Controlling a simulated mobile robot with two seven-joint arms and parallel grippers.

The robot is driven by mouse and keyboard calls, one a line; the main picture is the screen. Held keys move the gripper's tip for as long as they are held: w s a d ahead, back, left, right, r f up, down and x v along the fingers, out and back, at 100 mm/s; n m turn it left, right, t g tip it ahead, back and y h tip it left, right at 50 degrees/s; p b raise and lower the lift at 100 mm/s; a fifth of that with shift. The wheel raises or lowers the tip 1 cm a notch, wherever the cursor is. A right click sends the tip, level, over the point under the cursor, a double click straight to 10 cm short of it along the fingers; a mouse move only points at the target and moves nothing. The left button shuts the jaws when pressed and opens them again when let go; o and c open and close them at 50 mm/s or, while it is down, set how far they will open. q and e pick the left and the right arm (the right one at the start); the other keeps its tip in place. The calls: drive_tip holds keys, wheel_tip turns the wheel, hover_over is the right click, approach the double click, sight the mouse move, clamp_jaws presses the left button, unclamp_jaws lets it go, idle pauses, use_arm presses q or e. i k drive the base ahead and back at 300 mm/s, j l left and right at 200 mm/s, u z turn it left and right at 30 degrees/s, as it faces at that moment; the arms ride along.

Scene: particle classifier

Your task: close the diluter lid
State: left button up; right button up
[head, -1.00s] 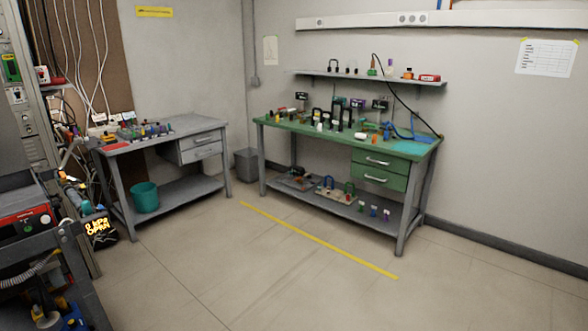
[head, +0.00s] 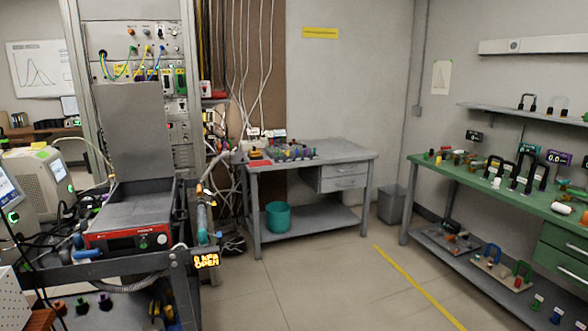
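A low grey unit with a red front panel (head: 127,240) stands on a dark cart at the left and looks like the diluter. Its flat grey lid (head: 130,125) stands upright at the back, so the lid is open. The grey top of the unit's body (head: 135,205) shows in front of the lid. Neither of my grippers is in view.
A sign (head: 206,261) reading "0 kPa OPEN" hangs at the cart's right corner. Hoses and a cylinder (head: 202,222) stand beside the unit. A grey bench (head: 345,152) and a green bench (head: 470,190) stand farther right. The middle floor (head: 320,280) is clear.

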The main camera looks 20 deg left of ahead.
sight(132, 116)
drive_tip(key=i+j+u, duration=0.1)
drive_tip(key=i+u, duration=0.35)
drive_tip(key=i+l+u, duration=0.15)
drive_tip(key=i+u, duration=0.35)
drive_tip(key=i, duration=0.05)
